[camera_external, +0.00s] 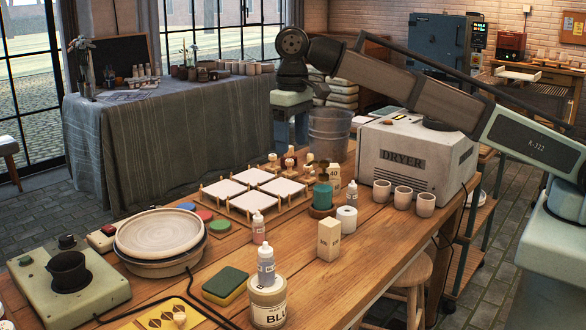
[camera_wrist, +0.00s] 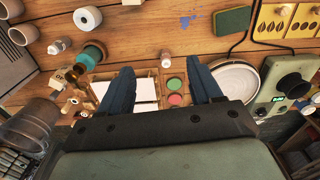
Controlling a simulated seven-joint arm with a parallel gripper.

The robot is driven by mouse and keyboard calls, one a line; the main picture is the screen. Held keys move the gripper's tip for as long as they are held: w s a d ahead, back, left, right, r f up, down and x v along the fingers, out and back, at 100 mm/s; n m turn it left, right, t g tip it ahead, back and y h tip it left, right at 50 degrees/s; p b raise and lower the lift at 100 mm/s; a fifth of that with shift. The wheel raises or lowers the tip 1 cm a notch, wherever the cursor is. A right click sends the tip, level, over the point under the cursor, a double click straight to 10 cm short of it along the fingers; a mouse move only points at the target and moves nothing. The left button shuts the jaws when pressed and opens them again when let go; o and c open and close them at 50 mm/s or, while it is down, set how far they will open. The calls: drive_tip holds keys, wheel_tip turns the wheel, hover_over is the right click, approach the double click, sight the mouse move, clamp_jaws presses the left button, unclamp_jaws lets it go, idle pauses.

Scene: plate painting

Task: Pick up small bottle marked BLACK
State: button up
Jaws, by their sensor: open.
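Three small white bottles with dropper tips stand on the wooden table. One bottle (camera_external: 258,228) stands near the turntable and shows between my fingers in the wrist view (camera_wrist: 166,57). Another bottle (camera_external: 266,268) is at the BLUE jar (camera_external: 268,304); I cannot tell if it stands on or behind it. A third bottle (camera_external: 351,194) is beside a white roll and shows in the wrist view (camera_wrist: 58,46). Their labels are too small to read, so I cannot tell which is BLACK. My gripper (camera_external: 290,145) is open and empty, high above the table; its blue fingers point down in the wrist view (camera_wrist: 160,67).
White tiles lie on a wooden rack (camera_external: 228,208). Colored discs (camera_external: 204,216) and a turntable (camera_external: 158,236) lie left. A sponge (camera_external: 225,286) lies in front.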

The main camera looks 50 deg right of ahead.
drive_tip(key=w+d+m, duration=0.3)
drive_tip(key=d+m, duration=0.6)
drive_tip(key=d, duration=0.8)
drive_tip(key=m, duration=0.8)
hover_over(352, 186)
drive_tip(key=f, duration=1.4)
drive_tip(key=w+f, duration=0.1)
drive_tip(key=f, duration=0.6)
drive_tip(key=shift+d, duration=0.3)
drive_tip(key=shift+s+d+f, duration=0.1)
drive_tip(key=shift+s+f, duration=0.05)
drive_tip(key=shift+f, duration=1.2)
drive_tip(key=shift+s+d+f, duration=0.1)
drive_tip(key=shift+s+f, duration=0.05)
drive_tip(key=shift+f, duration=1.15)
drive_tip(key=c, duration=1.1)
